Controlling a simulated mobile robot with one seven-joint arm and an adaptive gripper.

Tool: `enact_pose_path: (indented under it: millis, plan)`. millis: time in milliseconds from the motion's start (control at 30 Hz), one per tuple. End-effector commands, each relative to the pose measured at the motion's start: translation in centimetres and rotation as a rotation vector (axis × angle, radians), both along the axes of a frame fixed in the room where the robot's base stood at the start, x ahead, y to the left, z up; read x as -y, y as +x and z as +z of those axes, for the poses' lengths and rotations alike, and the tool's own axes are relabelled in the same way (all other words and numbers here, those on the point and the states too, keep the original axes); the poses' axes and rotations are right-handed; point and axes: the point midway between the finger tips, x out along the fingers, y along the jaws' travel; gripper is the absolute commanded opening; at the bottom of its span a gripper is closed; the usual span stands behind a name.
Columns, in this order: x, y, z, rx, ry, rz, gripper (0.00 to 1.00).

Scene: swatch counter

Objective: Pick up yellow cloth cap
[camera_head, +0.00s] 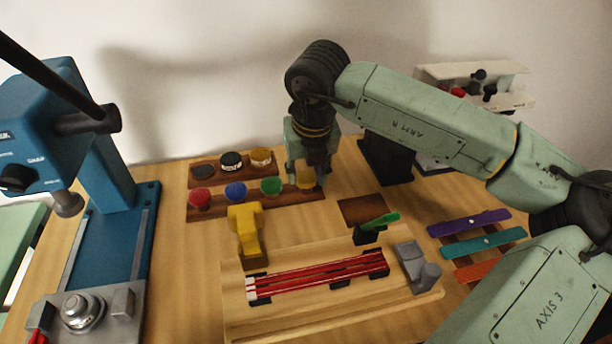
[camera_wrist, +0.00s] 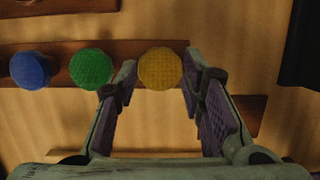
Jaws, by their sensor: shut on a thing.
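The yellow cloth cap (camera_head: 306,178) is at the right end of the front wooden strip, under my gripper (camera_head: 308,170). In the wrist view the round yellow cap (camera_wrist: 160,68) lies between the two fingertips, with a finger against each side. My gripper is shut on it. I cannot tell whether the cap is clear of the strip. My fingers hide part of it in the head view.
Green (camera_head: 271,186), blue (camera_head: 236,191) and red (camera_head: 200,198) caps sit left along the front strip (camera_head: 285,204). Jars (camera_head: 231,161) stand behind. A yellow tool (camera_head: 246,232) stands in front. A black stand (camera_head: 385,157) is close on the right.

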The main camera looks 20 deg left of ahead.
Motion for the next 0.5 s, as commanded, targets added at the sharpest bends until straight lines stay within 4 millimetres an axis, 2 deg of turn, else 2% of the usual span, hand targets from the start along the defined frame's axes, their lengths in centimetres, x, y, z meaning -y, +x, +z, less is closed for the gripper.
enact_pose_path:
  millis: [167,267,500]
  plan:
    - [0.0,0.1,0.4,0.001,0.0,-0.001,0.29]
    - [0.0,0.1,1.6,0.003,0.001,-0.002,0.29]
    - [0.0,0.1,6.4,0.005,-0.001,-0.003,0.29]
